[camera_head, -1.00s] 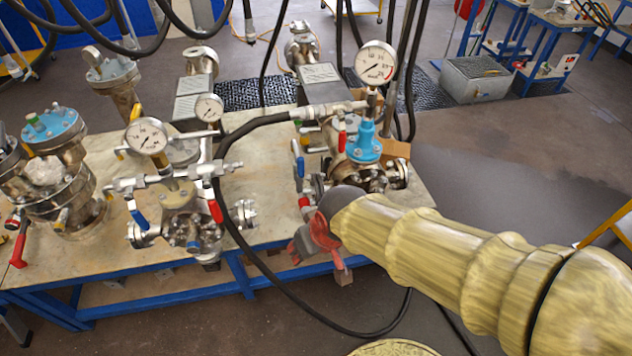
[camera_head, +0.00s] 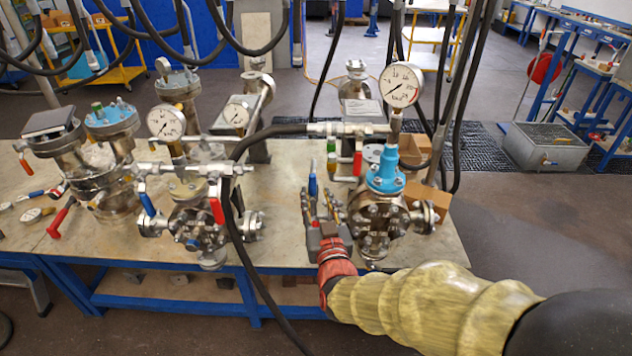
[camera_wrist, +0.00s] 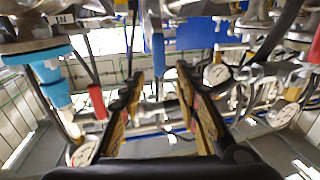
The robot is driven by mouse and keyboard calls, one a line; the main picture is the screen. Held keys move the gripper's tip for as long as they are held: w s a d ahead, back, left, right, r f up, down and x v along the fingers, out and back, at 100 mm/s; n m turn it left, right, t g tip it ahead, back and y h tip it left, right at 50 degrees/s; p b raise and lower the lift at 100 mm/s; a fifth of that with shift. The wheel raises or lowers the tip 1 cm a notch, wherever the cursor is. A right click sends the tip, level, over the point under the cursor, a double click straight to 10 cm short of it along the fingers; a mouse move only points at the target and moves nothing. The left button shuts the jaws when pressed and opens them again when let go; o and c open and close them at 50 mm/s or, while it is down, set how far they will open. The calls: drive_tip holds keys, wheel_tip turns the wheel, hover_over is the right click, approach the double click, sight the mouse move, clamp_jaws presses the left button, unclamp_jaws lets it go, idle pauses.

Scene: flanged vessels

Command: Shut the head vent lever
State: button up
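My gripper (camera_head: 324,208) is open and empty at the table's front, left of the right-hand vessel (camera_head: 372,222), with its fingers pointing up and away. A blue lever (camera_head: 313,186) hangs upright just beyond the fingertips; in the wrist view this blue lever (camera_wrist: 158,54) shows between the two fingers (camera_wrist: 157,88), apart from them. A red lever (camera_head: 357,163) hangs from the pipe to the right; it also shows in the wrist view (camera_wrist: 97,101). I cannot tell for certain which lever is the head vent lever.
A blue valve body (camera_head: 386,175) and a pressure gauge (camera_head: 401,86) stand right of my gripper. A black hose (camera_head: 236,170) loops down on the left. Another vessel (camera_head: 197,225) with blue and red levers stands further left on the table (camera_head: 285,225).

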sight(313, 182)
drive_tip(key=w, duration=0.2)
drive_tip(key=w+b, duration=0.1)
drive_tip(key=w, duration=0.2)
drive_tip(key=w+a, duration=0.1)
drive_tip(key=w, duration=0.1)
drive_tip(key=shift+w+a+b, duration=0.1)
drive_tip(key=shift+w+b, duration=0.2)
drive_tip(key=c, duration=0.7)
clamp_jaws()
